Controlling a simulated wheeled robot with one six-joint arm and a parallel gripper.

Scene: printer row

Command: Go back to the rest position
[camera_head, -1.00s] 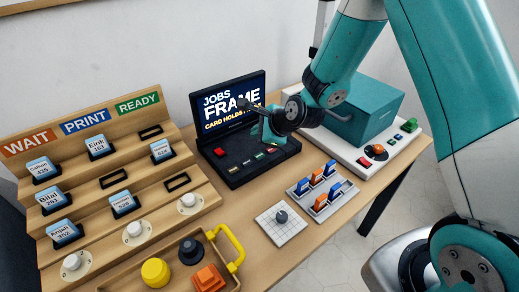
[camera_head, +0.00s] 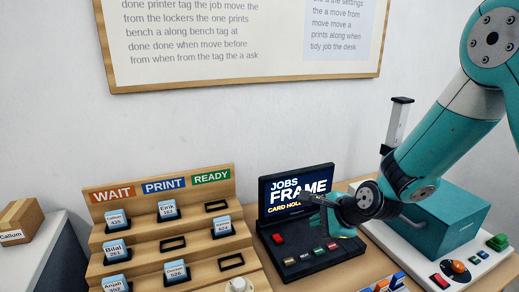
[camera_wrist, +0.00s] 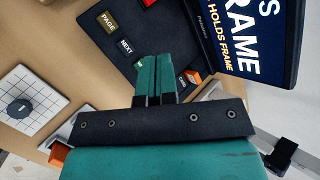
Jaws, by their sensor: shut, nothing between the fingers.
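My gripper (camera_head: 322,202) is in front of the black console's screen, above its right-hand part. In the wrist view the two teal fingers (camera_wrist: 153,80) lie together, with nothing between them. The console's screen (camera_head: 297,193) reads "JOBS FRAME", with the lower line partly hidden by my gripper. The console's key panel (camera_head: 290,255) has a red button and several small keys. In the wrist view the "PAGE" and "NEXT" keys (camera_wrist: 125,46) show beside the fingers.
A wooden rack (camera_head: 140,235) with name cards stands left of the console. The teal printer (camera_head: 455,222) stands to the right, behind my arm. A cardboard box (camera_head: 20,220) sits at far left. A white grid plate (camera_wrist: 28,105) shows in the wrist view.

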